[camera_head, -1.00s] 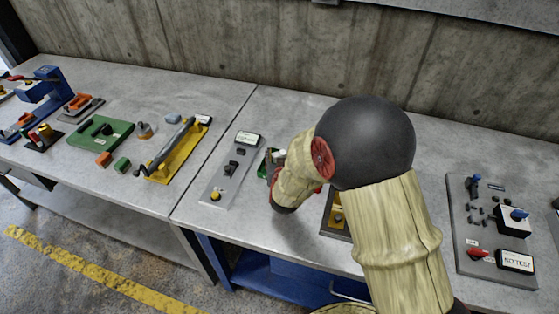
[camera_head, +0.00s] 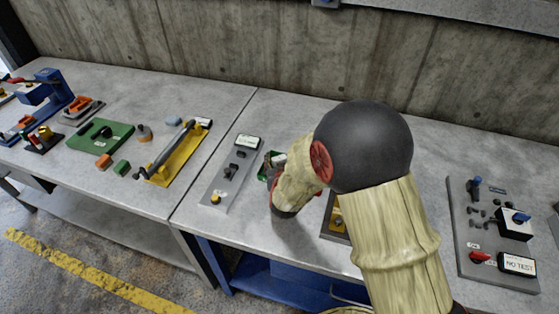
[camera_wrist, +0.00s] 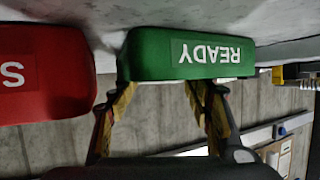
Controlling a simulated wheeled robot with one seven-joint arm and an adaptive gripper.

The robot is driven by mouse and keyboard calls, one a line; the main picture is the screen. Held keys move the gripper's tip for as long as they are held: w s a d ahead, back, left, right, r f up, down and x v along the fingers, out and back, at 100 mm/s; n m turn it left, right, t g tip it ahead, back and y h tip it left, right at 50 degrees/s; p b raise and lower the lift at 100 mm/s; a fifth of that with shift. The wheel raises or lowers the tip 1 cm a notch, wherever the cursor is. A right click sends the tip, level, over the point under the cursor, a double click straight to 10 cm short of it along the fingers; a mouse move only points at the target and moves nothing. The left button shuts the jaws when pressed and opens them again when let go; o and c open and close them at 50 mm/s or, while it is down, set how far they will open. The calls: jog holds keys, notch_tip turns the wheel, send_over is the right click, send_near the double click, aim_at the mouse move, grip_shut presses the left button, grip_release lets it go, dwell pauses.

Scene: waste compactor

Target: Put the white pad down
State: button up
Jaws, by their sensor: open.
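I cannot make out a white pad for sure; a small pale patch shows on the green block (camera_head: 268,168) beside my forearm in the head view. In the wrist view a green block labelled READY (camera_wrist: 160,57) appears upside down, right at my fingertips. My gripper (camera_wrist: 161,92) has its two fingers spread apart, with nothing visible between them. Whether the fingertips touch the green block cannot be told. In the head view my arm hides my gripper.
A red block (camera_wrist: 45,75) is left of the green one in the wrist view. In the head view, a grey switch panel (camera_head: 222,186) is left of my arm, a yellow fixture (camera_head: 180,160) farther left, and a panel with a display (camera_head: 517,264) at right.

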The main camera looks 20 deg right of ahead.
jog(key=p+v, duration=0.3)
jog(key=v, duration=0.9)
jog(key=s+a+r+n+g+y, duration=0.1)
jog(key=s+a+r+y, duration=0.1)
jog(key=r, duration=0.3)
jog(key=s+a+r+n+g+y, duration=0.1)
jog(key=s+a+r+g+y, duration=0.15)
jog(key=r, duration=0.35)
jog(key=s+d+r+g, duration=0.2)
jog(key=s+d+r, duration=0.1)
jog(key=s, duration=0.7)
jog(key=s+d+r+g+h, duration=0.1)
jog(key=s+d+r+g, duration=0.1)
jog(key=s, duration=0.9)
notch_tip(320, 180, up, 2)
jog(key=shift+d+r+n, duration=0.25)
jog(key=shift+d+n, duration=0.15)
jog(key=shift+d, duration=0.15)
jog(key=shift+h, duration=0.25)
